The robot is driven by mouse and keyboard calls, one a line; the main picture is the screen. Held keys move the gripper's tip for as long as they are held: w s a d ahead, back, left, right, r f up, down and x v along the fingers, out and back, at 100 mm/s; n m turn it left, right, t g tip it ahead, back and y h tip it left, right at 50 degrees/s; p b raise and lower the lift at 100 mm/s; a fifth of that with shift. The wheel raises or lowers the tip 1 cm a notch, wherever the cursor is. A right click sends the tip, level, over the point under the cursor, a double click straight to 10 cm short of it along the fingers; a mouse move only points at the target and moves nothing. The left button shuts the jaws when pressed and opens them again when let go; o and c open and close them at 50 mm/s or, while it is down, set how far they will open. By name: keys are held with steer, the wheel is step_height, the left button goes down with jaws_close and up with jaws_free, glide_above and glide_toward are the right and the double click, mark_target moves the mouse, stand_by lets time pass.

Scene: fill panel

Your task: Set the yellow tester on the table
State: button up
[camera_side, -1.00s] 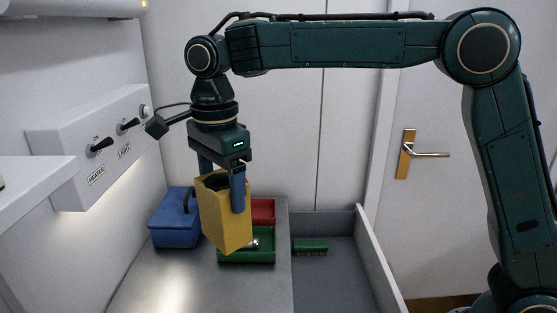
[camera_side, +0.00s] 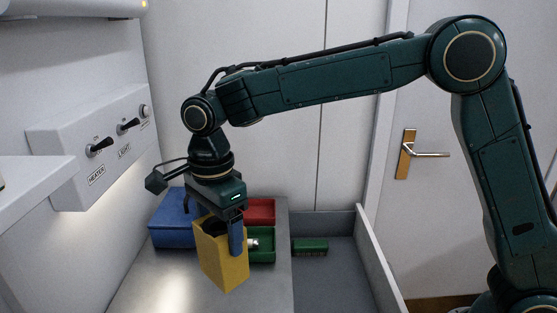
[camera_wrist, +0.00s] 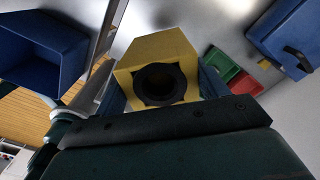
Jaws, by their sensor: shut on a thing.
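The yellow tester (camera_side: 222,264) is an upright yellow block with a slanted top and a dark round opening. It also shows in the wrist view (camera_wrist: 150,50), with the dark round part facing the camera. My gripper (camera_side: 216,228) is shut on the tester, with one blue finger on each side of it. The tester is low over the grey table (camera_side: 165,283); I cannot tell whether its bottom edge touches the surface.
A blue box (camera_side: 170,235) stands behind left. A red tray (camera_side: 262,211) and a green tray (camera_side: 264,255) holding a small metallic thing are close behind the tester. A green brush (camera_side: 310,246) lies in the lower right area. A control panel (camera_side: 95,140) with switches is on the left wall.

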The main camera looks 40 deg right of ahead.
mark_target(225, 275)
steer(key=shift+f, duration=5.75)
steer(key=shift+f, duration=0.1)
steer(key=o, duration=1.4)
steer(key=shift+o, duration=0.2)
step_height(225, 275, up, 12)
steer(key=shift+f, duration=0.15)
steer(key=shift+r, duration=0.3)
